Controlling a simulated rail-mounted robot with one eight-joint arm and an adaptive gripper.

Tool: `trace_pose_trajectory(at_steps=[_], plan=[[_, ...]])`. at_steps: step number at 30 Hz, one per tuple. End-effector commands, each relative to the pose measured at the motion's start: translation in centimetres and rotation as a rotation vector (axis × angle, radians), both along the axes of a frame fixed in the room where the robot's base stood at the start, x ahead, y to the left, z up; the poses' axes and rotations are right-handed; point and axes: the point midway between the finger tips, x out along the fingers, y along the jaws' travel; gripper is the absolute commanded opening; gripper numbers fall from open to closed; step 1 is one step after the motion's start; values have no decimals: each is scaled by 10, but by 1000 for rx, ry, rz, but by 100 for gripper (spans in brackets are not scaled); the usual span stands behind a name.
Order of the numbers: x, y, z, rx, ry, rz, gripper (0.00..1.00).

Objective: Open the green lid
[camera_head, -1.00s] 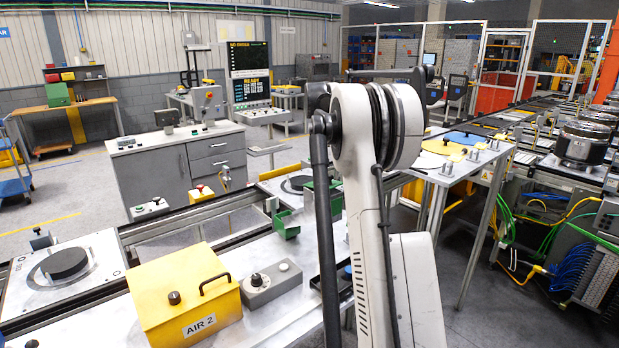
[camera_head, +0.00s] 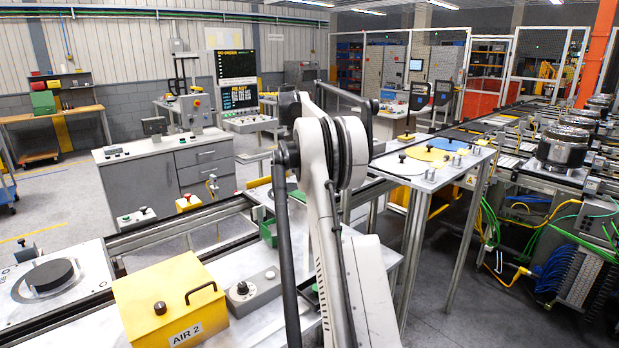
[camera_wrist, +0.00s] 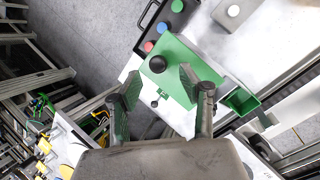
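In the wrist view, the green lid (camera_wrist: 190,62) is a flat green panel with a round black knob (camera_wrist: 158,64) near its left end. It looks closed over a light-coloured base, with a small dark keyhole-like mark below the knob. My gripper (camera_wrist: 161,77) is open, with its two green-padded fingers apart and nothing between them. In the picture, the fingers reach up to the lid's lower part, below and to either side of the knob; I cannot tell any contact. In the head view, my arm hides the gripper and most of the lid area.
A small open green bin (camera_wrist: 241,100) sits right of the lid. A black button box (camera_wrist: 166,25) with coloured buttons lies above it. In the head view, a yellow box (camera_head: 188,285) marked AIR 2 and a grey control box (camera_head: 250,294) stand left of my arm.

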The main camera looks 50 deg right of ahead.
Motion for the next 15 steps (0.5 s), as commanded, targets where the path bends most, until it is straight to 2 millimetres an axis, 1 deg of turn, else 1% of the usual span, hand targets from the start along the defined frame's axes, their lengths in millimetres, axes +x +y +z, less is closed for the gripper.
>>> trace_pose_trajectory(at_steps=[6, 10, 15], plan=[[0, 0, 0, 0, 0, 0, 39], [2, 0, 4, 0, 0, 0, 39], [9, -2, 20, 0, 0, 1, 39]])
